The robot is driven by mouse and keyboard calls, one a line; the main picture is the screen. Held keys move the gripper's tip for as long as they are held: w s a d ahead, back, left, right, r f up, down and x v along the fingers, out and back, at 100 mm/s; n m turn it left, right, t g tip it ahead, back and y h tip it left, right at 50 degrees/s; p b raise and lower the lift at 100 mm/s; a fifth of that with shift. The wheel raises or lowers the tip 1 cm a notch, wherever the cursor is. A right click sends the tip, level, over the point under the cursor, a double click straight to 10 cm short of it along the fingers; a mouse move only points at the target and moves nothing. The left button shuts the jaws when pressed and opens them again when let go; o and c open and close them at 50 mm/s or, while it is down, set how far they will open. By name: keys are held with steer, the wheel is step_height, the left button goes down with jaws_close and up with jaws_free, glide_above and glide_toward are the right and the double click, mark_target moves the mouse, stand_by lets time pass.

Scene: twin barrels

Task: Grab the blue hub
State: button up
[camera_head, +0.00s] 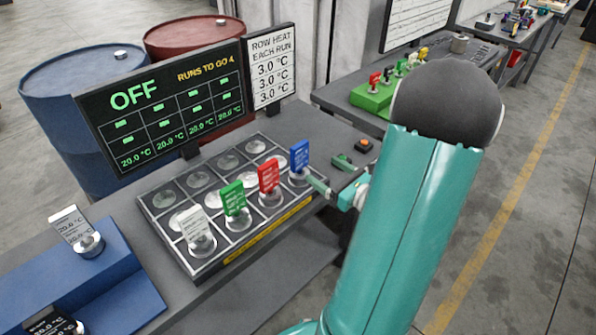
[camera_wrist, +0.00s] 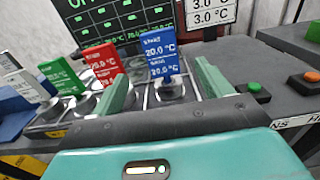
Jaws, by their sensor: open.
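The blue hub (camera_head: 299,157) is an upright blue tag on a round metal base, in the front row at the right end of the gridded tray (camera_head: 222,262). In the wrist view the blue hub (camera_wrist: 160,56) reads 20.0 °C and appears between my fingers. My gripper (camera_head: 325,170) is open and empty, with its green fingertips close to the hub's right side. In the wrist view my gripper (camera_wrist: 162,72) has one finger on either side of the hub's line, with the hub just beyond; contact cannot be told.
Red (camera_head: 269,177), green (camera_head: 233,198) and white (camera_head: 195,223) hubs stand left of the blue one. A display board (camera_head: 160,105) and sign (camera_head: 271,66) stand behind. An orange button (camera_head: 364,145) is at right. A blue block (camera_head: 110,280) bears other hubs.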

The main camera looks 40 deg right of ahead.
mark_target(302, 155)
steer(key=w, duration=0.5)
steer(key=shift+w+d, duration=0.1)
steer(key=shift+w, duration=0.05)
steer(key=shift+w+a, duration=0.2)
steer(key=shift+w, duration=2.45)
jaws_close()
